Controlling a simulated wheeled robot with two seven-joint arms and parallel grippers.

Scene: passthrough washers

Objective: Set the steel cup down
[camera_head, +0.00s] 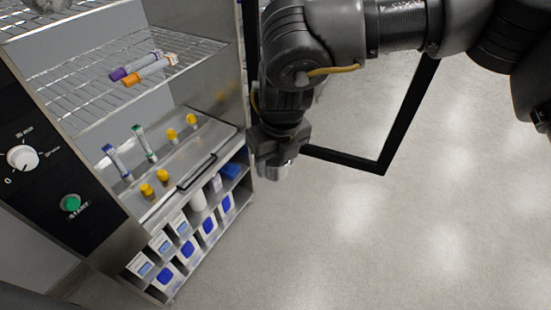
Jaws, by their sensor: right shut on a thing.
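My right gripper (272,160) hangs down from the arm that comes in from the upper right. It is shut on the steel cup (281,172), and only a small shiny part of the cup shows below the jaws. The rest of the cup is hidden by the gripper. The cup appears in front of the grey floor, just right of the washer cabinet's lower shelves in the picture. My left gripper is not in view.
The open washer (20,120) stands at the left, with tubes (150,70) on its wire rack (90,85) and several yellow-capped items (172,134) lower down. Boxes fill the lower shelves (160,290). A dark-framed door (345,160) stands open behind my arm. The floor at right is clear.

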